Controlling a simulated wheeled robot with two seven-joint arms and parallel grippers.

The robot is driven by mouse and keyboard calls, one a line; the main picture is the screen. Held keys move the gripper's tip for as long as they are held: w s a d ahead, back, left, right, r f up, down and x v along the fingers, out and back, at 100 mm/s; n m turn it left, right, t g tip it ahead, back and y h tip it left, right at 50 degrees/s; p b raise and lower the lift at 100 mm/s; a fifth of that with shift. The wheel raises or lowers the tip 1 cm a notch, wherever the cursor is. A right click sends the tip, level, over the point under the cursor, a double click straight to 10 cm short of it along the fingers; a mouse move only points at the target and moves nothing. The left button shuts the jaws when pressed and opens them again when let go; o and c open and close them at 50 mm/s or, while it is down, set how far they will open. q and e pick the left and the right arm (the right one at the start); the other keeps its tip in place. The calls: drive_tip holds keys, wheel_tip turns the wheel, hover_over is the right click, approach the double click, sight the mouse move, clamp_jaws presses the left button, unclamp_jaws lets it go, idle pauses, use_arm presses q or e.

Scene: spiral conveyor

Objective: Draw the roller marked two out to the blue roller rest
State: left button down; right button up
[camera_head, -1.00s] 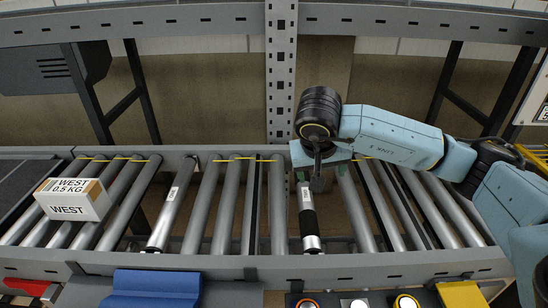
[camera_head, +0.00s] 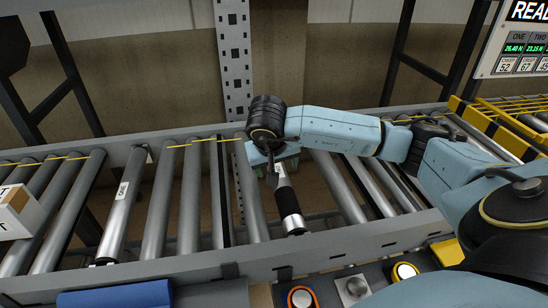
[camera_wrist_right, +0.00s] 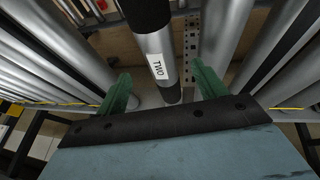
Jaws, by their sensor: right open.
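The roller marked two (camera_wrist_right: 157,55) shows in the right wrist view, with a white TWO label and a black sleeve. In the head view its black-sleeved near part (camera_head: 288,203) sticks out below my right gripper (camera_head: 272,165), which hides its far end. In the wrist view the open green fingers of my right gripper (camera_wrist_right: 160,92) stand one on each side of the roller's far part, apart from it. The blue roller rest (camera_head: 118,296) is at the bottom left of the head view, partly cut off. My left gripper is not in view.
A roller marked ONE (camera_head: 122,200) lies in the conveyor to the left, with gaps beside it. A white box (camera_head: 20,215) sits on the rollers at far left. Buttons (camera_head: 352,288) line the front below the conveyor's grey rail (camera_head: 330,243). A readout board (camera_head: 515,45) hangs upper right.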

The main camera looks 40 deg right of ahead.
sight(280, 168)
drive_tip(key=x, duration=0.4)
drive_tip(key=shift+f, duration=0.3)
drive_tip(key=shift+b+x, duration=0.3)
drive_tip(key=shift+x, duration=0.5)
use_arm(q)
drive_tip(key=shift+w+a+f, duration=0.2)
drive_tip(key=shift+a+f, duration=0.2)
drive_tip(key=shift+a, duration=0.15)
use_arm(e)
drive_tip(key=shift+w+d+r, duration=0.1)
